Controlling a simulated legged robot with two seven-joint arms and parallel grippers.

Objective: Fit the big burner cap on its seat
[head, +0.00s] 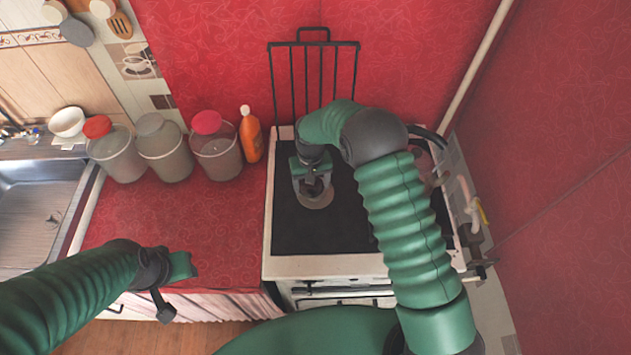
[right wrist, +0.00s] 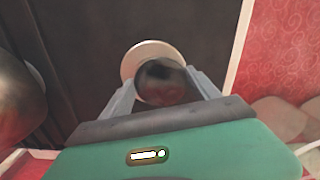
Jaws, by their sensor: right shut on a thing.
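My right gripper (head: 313,190) points down over the black stove top (head: 345,225). In the right wrist view its two grey fingers (right wrist: 163,90) are shut on a dark, glossy round piece, which looks like the big burner cap (right wrist: 160,80). A pale round burner seat (right wrist: 137,58) shows behind the cap and off to its upper left; it also shows in the head view (head: 316,202) below the gripper. Whether the cap touches the seat is hidden. My left gripper (head: 177,284) is over the counter's front edge, apart from the stove; its fingers do not show clearly.
Several lidded jars (head: 165,150) and an orange bottle (head: 250,135) stand left of the stove. A black rack (head: 313,75) rises behind it. A metallic rounded thing (right wrist: 18,95) is left in the wrist view. Pipes (head: 468,215) run at right. The red counter (head: 150,220) is clear in front.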

